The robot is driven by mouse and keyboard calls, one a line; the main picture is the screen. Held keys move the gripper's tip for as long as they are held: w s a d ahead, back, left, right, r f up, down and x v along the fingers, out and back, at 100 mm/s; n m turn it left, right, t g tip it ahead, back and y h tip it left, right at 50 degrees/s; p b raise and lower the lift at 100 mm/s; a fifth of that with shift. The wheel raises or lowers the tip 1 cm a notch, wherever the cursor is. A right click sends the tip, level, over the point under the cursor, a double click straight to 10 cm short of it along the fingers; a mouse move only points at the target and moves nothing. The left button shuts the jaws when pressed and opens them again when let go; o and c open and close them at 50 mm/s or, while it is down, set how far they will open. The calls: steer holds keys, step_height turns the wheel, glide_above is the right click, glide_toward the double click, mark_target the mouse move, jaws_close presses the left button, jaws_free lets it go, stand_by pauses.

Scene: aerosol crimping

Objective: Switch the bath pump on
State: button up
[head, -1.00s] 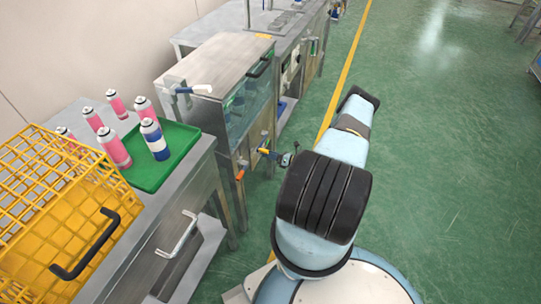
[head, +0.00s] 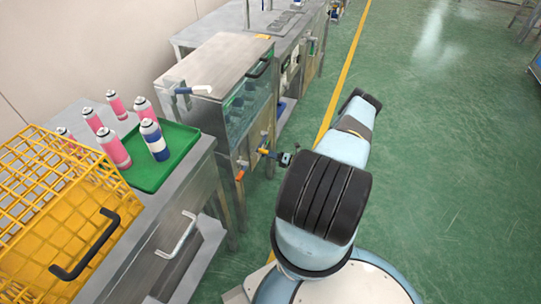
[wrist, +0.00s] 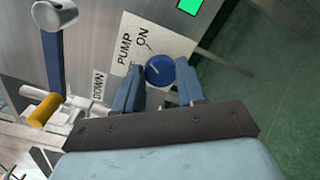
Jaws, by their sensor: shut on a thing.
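The blue round pump knob (wrist: 159,70) sits on a pale label plate (wrist: 128,48) reading PUMP and ON in the wrist view; other lettering is partly hidden behind my left finger. The knob bears a short pale mark. My gripper (wrist: 160,81) has one finger on each side of the knob and is shut on it. In the head view my gripper (head: 284,157) is at the front of the steel bath (head: 248,125), and the knob is too small to make out there.
A green lit square (wrist: 190,5) is above the plate. A blue lever (wrist: 54,60) and a yellow cylinder (wrist: 44,110) are left of it. A green tray (head: 150,180) with cans and a yellow wire basket (head: 25,190) stand nearby. Green floor is free at right.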

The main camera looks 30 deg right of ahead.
steer(key=shift+d, duration=0.25)
steer(key=o, duration=0.7)
steer(key=shift+w, duration=0.1)
steer(key=shift+c, duration=0.2)
steer(key=o, duration=0.4)
steer(key=shift+a, duration=0.15)
steer(key=v, duration=1.4)
steer(key=shift+f, duration=0.15)
